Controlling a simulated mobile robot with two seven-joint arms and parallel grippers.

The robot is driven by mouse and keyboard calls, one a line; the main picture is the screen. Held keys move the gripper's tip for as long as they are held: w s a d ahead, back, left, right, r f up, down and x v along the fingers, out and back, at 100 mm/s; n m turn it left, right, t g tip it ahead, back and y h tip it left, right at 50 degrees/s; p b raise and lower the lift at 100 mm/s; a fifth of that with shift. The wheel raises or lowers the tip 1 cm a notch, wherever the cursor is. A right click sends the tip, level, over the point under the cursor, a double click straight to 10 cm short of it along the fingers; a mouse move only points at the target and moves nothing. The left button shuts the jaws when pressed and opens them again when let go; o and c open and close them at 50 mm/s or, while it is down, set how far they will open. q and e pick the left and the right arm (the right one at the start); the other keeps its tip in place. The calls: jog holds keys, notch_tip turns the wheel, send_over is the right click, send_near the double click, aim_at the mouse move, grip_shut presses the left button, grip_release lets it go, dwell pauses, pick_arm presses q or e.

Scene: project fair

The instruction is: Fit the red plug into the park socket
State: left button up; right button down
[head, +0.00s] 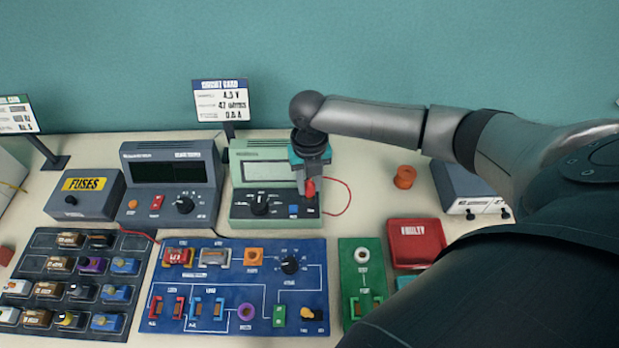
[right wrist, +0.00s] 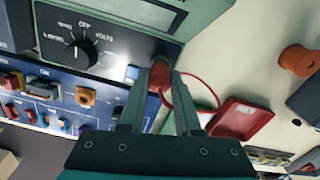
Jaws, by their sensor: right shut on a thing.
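My right gripper (head: 310,184) points down over the lower right of the green multimeter (head: 242,207). It is shut on the red plug (head: 310,190), which also shows between the fingertips in the right wrist view (right wrist: 160,76). A thin red lead (head: 349,196) loops from the plug to the right of the meter. I cannot read which socket is labelled park. A white ring socket (head: 362,255) sits on the small green panel (head: 347,287). My left gripper is not in view.
A blue circuit panel (head: 265,265) lies in front of the meter. A grey power supply (head: 170,185) stands left of it. A red tray (head: 415,232) and an orange spool (head: 404,177) lie to the right. A sign (head: 221,100) stands behind.

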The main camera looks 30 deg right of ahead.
jog(key=shift+f+b, duration=0.4)
jog(key=shift+f, duration=0.35)
dwell(0.4)
jog(key=shift+c, duration=0.2)
grip_release()
dwell(0.3)
jog(key=shift+r, duration=0.1)
notch_tip(320, 180, up, 8)
jog(key=p, duration=0.8)
dwell(0.5)
dwell(0.6)
